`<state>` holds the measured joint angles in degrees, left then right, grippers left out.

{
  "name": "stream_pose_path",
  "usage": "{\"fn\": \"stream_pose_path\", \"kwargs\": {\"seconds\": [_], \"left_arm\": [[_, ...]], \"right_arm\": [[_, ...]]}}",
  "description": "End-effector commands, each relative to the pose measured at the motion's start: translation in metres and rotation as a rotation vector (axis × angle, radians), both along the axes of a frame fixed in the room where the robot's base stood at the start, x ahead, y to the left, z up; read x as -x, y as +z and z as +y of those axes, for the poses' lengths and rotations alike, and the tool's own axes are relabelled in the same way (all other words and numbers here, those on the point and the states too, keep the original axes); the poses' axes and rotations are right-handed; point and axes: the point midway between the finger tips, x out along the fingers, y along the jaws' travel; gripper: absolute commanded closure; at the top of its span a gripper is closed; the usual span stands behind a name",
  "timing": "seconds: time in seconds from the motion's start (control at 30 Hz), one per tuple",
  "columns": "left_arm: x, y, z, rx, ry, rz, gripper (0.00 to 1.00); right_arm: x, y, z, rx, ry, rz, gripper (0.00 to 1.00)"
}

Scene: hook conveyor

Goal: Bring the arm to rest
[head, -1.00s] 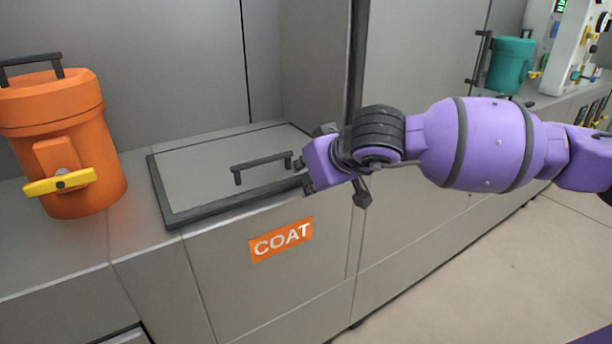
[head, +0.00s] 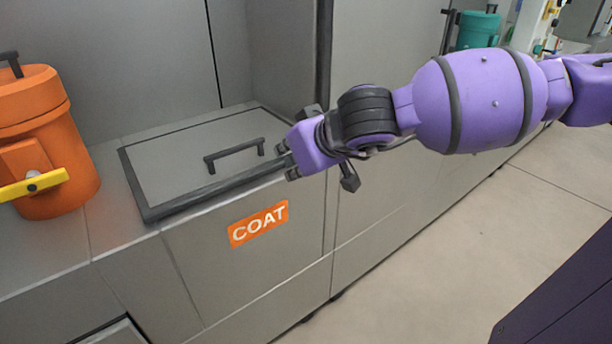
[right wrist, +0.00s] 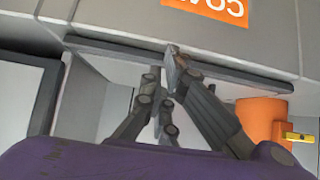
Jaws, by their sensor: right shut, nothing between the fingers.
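My right arm (head: 475,100) is purple and reaches in from the right in the head view. Its gripper (head: 287,160) points left, by the right front corner of a grey lid (head: 165,165) with a dark rim. The lid's dark handle (head: 233,155) is just left of the fingers, apart from them in the picture. In the right wrist view the fingers (right wrist: 172,55) come together with nothing between them. They overlap the lid's dark edge there, and I cannot tell whether they touch it. My left gripper is not in view.
An orange canister (head: 40,130) with a yellow latch stands on the counter at left. An orange COAT label (head: 258,222) is on the cabinet front. A dark vertical post (head: 324,55) rises behind the gripper. A teal canister (head: 478,30) stands farther back. Floor (head: 430,250) is open at right.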

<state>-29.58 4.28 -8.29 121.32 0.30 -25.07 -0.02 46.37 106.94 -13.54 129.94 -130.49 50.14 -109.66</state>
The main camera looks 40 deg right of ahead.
Motion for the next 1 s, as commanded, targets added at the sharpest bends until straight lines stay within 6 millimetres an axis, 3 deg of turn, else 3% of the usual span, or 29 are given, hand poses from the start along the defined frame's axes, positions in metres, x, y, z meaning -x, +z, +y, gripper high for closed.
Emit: {"fn": "stream_pose_path", "kwargs": {"seconds": [0.33, 0.77, 0.87, 1.0], "left_arm": [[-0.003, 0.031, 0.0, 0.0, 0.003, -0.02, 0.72], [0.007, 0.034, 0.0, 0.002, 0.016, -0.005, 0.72], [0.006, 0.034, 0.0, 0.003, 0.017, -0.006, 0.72], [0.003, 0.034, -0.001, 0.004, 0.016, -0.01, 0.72]], "right_arm": [[0.045, -0.013, 0.0, 0.0, 0.003, 0.002, 1.0], [0.054, -0.019, 0.001, -0.027, -0.014, 0.003, 1.0], [0.059, -0.025, 0.014, -0.169, -0.07, 0.043, 1.0], [0.079, -0.041, 0.05, -0.581, -0.274, 0.23, 1.0]]}}
